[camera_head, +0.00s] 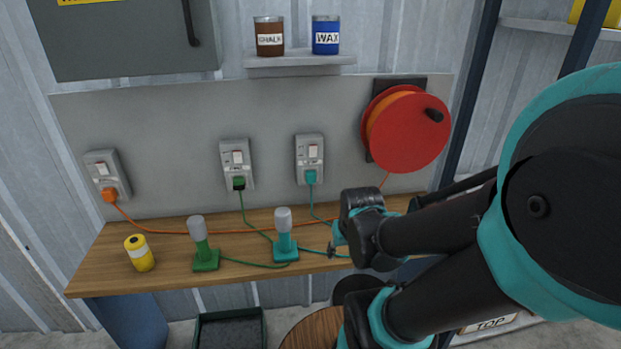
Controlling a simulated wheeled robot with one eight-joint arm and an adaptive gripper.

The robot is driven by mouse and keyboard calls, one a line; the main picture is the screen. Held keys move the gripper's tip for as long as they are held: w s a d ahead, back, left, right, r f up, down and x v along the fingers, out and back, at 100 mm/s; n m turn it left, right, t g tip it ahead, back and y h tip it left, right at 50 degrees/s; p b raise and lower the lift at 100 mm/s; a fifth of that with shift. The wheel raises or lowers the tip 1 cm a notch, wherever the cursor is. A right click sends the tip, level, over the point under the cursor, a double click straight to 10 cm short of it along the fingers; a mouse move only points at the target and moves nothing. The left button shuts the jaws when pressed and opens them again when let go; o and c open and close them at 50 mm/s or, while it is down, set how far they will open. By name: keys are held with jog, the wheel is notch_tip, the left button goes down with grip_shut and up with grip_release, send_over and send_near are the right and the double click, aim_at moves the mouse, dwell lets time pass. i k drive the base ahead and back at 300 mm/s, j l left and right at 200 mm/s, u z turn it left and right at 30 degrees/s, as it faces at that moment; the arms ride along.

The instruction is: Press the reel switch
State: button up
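A red cable reel (409,130) with a black knob hangs on the grey wall panel. Its orange cord runs down and along the bench to an orange plug (109,195) in the leftmost socket box (117,174). That box has a white rocker switch (101,168) above the plug. Two more switched socket boxes stand to the right: the middle one (238,170) with a green plug and the right one (309,160) with a teal plug. My gripper (334,246) is over the bench's right part, well away from the leftmost switch. Its fingers are small and partly hidden by the arm.
The wooden bench (110,256) holds a yellow canister (139,253), a green lamp-like device (204,247) and a teal one (285,236), with cords trailing. A shelf (300,60) above holds a brown can (269,37) and a blue can (325,35). My arm covers the right side.

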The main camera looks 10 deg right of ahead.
aim_at(237, 154)
jog(key=i+j, duration=0.1)
jog(key=j, duration=0.7)
jog(key=i+j, duration=0.15)
jog(key=j, duration=0.25)
